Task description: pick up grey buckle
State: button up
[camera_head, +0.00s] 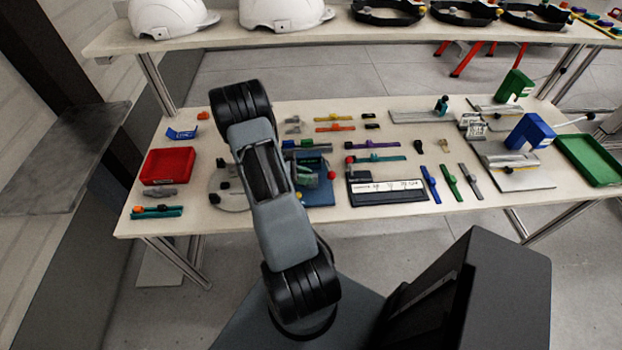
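Two small grey pieces, which look like the grey buckles, lie on the table left of the orange strips: an upper one (293,120) and a lower one (293,130). They are too small to make out in detail. They lie right of my arm's upper joint. My arm stretches over the left middle of the table. My gripper cannot be made out; the arm hides the area below it. Whether it is open or holds anything does not show.
A red tray (168,166) stands at the left and a green tray (590,160) at the right. Blue (530,132) and green (514,86) presses stand at the right. Several coloured strips lie between. A shelf (340,34) with white helmets (168,16) runs behind.

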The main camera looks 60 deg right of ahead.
grip_shut()
jog(key=shift+r, duration=0.1)
